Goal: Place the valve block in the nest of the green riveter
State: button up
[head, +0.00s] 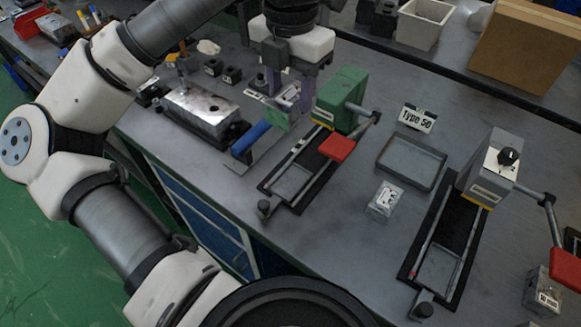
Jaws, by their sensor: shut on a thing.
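My gripper (283,82) is at the upper middle, left of the green riveter, with its fingers pointing down. It is shut on a small silver valve block (289,97), held left of the riveter's body and partly hidden by the fingers. The green riveter (343,97) has a lever with a red handle (338,147). Its black base (270,185) runs towards the table's front edge and carries a framed nest (292,182), which looks empty. Another silver block (385,199) lies on the table right of this base.
A grey riveter (488,170) stands at the right, with another block (543,293) near it. An empty tray (410,163) and a "Type 50" sign (418,118) lie between the riveters. A blue-handled tool (251,137) and a metal fixture (201,112) are left of the green riveter.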

notch_tip(320, 180, down, 19)
jog(key=p, duration=0.3)
jog(key=shift+f, duration=0.45)
jog(key=shift+f+b, duration=0.2)
jog(key=shift+b, duration=0.15)
jog(key=o, duration=1.3)
jog(key=shift+c, duration=0.2)
jog(key=shift+r, duration=0.1)
jog(key=shift+r+p, duration=0.2)
jog(key=shift+p, duration=0.15)
notch_tip(320, 180, up, 12)
jog(key=b, duration=0.1)
jog(key=shift+b, duration=0.4)
jog(key=shift+f, duration=0.1)
